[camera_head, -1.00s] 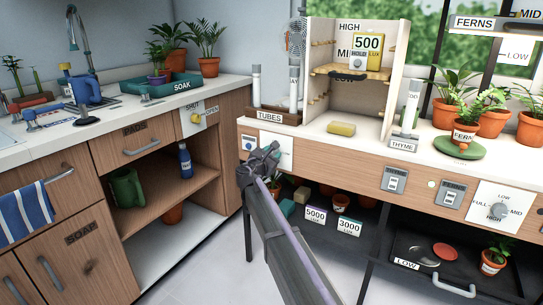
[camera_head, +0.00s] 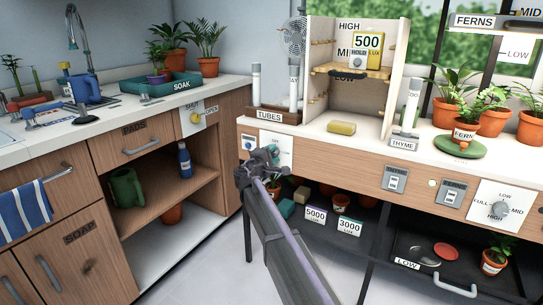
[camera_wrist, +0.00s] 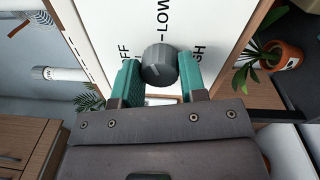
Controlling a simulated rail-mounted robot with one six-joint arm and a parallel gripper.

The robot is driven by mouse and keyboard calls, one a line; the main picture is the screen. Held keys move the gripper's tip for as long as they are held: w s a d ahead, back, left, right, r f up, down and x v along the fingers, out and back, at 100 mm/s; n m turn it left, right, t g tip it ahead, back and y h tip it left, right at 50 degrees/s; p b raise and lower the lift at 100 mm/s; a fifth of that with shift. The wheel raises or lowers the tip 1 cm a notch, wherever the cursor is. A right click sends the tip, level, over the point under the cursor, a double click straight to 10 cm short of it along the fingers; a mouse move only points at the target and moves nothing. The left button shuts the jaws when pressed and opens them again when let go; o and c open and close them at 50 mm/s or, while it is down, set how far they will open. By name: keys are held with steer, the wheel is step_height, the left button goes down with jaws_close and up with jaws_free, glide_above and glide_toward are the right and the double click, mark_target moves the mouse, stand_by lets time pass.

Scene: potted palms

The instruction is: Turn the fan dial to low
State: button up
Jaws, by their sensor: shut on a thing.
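The fan dial (camera_wrist: 160,64) is a dark grey round knob on a white panel (camera_wrist: 110,25) in the wrist view. Around it are OFF at left, LOW at the top and a partly hidden HIGH at right. My gripper's teal fingers (camera_wrist: 160,82) are on either side of the knob and shut on it. A faint mark shows on the knob, but I cannot tell for sure which label it points to. In the head view my gripper (camera_head: 271,156) is at the white panel (camera_head: 286,146) on the bench front; the knob is hidden there.
A fan (camera_head: 293,36) stands behind the tube rack (camera_head: 272,116). A yellow sponge (camera_head: 341,128) lies on the bench above. Potted plants and lux boxes (camera_head: 316,215) sit on the shelf below. Another dial (camera_head: 497,209) is far right. A potted plant (camera_wrist: 283,56) is near in the wrist view.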

steer(key=shift+m, duration=2.4)
steer(key=o, duration=0.9)
steer(key=v, duration=1)
steer(key=shift+s+a+b, duration=0.25)
steer(key=shift+s+b, duration=0.1)
